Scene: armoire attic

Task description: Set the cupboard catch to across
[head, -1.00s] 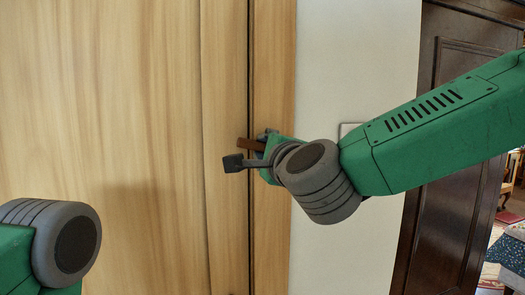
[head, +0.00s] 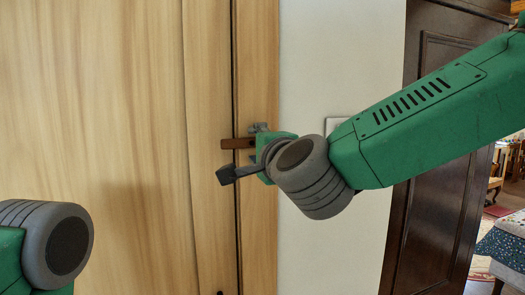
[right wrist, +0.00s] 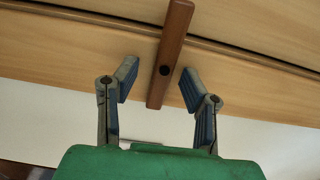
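The cupboard catch (head: 234,144) is a brown wooden bar on the pale wooden cupboard. It lies roughly level and crosses the dark upright seam; its right end is partly hidden by my gripper. In the right wrist view the catch (right wrist: 171,46) shows a dark round pivot and crosses the seam there too. My right gripper (head: 241,152) is open, with one finger above the catch and one below. In the right wrist view its fingertips (right wrist: 158,76) stand apart on either side of the bar, with gaps visible. My left gripper is out of view.
A pale wall (head: 325,55) with a light switch plate (head: 334,125) is right of the cupboard. A dark wooden door (head: 428,215) stands further right, with a furnished room beyond. My left arm shows at lower left, clear of the cupboard's catch.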

